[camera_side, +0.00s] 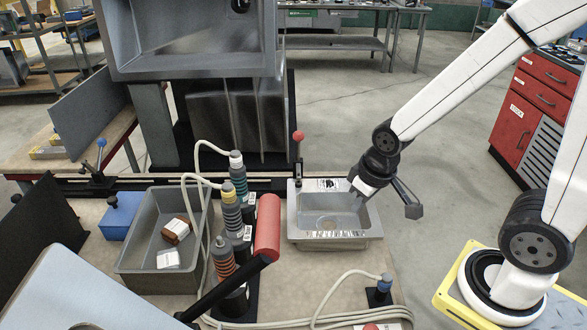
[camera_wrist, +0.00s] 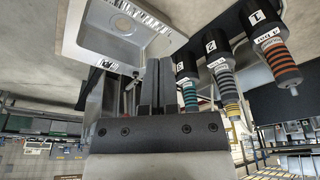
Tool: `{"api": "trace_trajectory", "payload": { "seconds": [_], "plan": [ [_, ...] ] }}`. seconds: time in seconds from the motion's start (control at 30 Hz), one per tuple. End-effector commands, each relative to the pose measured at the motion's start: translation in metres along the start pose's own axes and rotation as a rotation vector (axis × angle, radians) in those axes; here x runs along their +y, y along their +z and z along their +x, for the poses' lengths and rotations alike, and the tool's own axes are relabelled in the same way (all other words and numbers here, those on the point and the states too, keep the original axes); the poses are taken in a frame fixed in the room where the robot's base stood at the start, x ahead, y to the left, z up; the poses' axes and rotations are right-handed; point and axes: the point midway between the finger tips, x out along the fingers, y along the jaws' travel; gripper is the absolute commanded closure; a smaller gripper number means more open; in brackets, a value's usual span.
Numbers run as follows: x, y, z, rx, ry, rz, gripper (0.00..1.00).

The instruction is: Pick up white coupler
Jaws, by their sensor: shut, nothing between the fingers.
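The white coupler (camera_side: 236,162) stands upright at the back of a row of three, with a white cap, teal bands and a hose from its top. In the wrist view it appears as the teal-banded coupler (camera_wrist: 189,92), on the holder marked 3. My gripper (camera_wrist: 156,68) is shut and empty, its dark fingers side by side in the wrist view. In the side view the end of my arm is over the right side of the sink, well to the right of the coupler and apart from it.
The yellow coupler (camera_side: 230,205) and orange coupler (camera_side: 222,258) stand in front of the white one. A grey bin (camera_side: 135,255) lies to their left. The small sink (camera_side: 302,225) and a red-ended lever (camera_side: 267,228) lie to their right. Loose hoses cross the table front.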

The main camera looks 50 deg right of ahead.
Motion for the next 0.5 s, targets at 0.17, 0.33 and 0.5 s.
{"api": "trace_trajectory", "payload": {
  "seconds": [0.17,0.33,0.5],
  "plan": [
    [0.0,0.0,0.0,0.0,0.0,0.0,0.97],
    [0.0,0.0,0.0,0.0,0.0,0.0,0.43],
    [0.0,0.0,0.0,0.0,0.0,0.0,0.08]
  ]
}}
